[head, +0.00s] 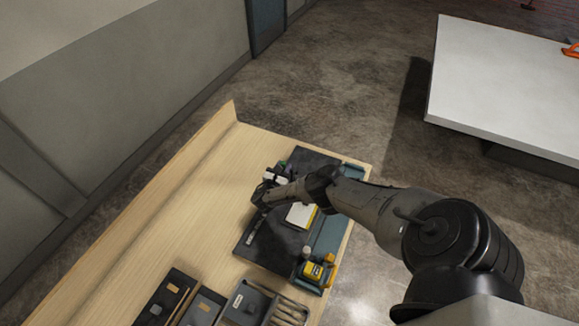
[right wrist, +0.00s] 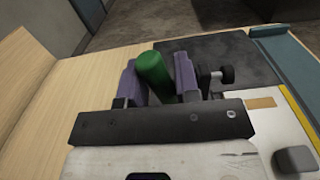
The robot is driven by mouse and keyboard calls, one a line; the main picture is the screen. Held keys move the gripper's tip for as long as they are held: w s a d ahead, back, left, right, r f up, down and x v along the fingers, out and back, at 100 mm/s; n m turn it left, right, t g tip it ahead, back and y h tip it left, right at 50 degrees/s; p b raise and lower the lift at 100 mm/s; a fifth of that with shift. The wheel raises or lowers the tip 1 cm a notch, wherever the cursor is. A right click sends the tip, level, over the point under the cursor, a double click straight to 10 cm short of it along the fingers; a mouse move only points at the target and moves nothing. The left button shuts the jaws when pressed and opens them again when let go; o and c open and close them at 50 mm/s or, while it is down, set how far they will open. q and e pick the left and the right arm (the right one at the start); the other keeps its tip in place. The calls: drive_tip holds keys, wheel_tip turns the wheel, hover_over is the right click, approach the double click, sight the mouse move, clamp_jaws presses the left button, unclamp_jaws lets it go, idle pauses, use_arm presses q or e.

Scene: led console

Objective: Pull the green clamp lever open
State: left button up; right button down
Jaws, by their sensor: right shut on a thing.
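The green clamp lever (right wrist: 154,72) shows in the right wrist view as a green cylindrical handle, leaning slightly, between the two purple-grey fingers of my right gripper (right wrist: 158,78). The fingers are shut on it. In the head view my right gripper (head: 268,192) is over the dark console mat, and the lever is mostly hidden there by the arm and wrist. The clamp's base is hidden. A black knob (right wrist: 227,75) on a threaded shaft sticks out just right of the fingers. My left gripper is not in view.
The wooden bench (head: 190,215) has a raised back edge and free room at left. A white box with yellow edge (head: 301,215) lies beside my wrist. A white table (head: 510,85) stands apart.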

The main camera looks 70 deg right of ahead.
drive_tip(key=shift+r, duration=0.1)
drive_tip(key=c, duration=1)
unclamp_jaws()
drive_tip(key=shift+c, duration=0.2)
drive_tip(key=shift+o, duration=0.8)
